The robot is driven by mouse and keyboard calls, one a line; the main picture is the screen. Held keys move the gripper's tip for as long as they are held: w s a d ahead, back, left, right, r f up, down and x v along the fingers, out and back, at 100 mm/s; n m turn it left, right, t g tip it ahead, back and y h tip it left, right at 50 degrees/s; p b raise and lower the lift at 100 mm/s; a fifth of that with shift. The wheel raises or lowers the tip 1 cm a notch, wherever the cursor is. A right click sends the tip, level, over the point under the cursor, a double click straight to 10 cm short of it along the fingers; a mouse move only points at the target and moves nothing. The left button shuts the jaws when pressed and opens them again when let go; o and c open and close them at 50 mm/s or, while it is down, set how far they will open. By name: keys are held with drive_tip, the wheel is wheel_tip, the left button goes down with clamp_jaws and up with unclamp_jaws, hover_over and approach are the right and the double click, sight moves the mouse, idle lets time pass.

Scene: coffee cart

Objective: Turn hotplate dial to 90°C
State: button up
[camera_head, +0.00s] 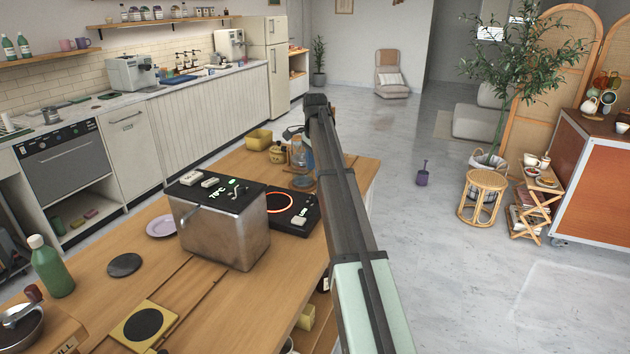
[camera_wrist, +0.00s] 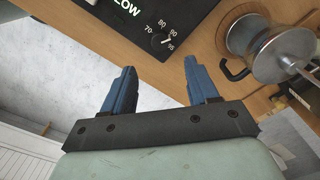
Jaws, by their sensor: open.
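The hotplate (camera_head: 281,203) is a flat black unit with a glowing red ring, on the wooden counter beside a metal box in the head view. In the wrist view its black panel (camera_wrist: 105,20) is at the top, with a green "LOW" readout. Its dial (camera_wrist: 160,40) has marks 70, 80, 90 and 95 around it. The white pointer mark appears to lie near 90–95, but is too small to read exactly. My gripper (camera_wrist: 161,84) is open, with empty blue fingers below the dial in the picture and apart from it. In the head view my arm hides most of the gripper.
A metal box (camera_head: 225,236) with a black top and a "70°C" readout stands left of the hotplate. A glass and metal vessel (camera_wrist: 281,52) is right of the dial. A yellow container (camera_head: 258,139) and a lilac plate (camera_head: 161,226) are on the counter (camera_head: 225,305).

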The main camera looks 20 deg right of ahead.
drive_tip(key=shift+r, duration=1.85)
drive_tip(key=shift+f, duration=0.1)
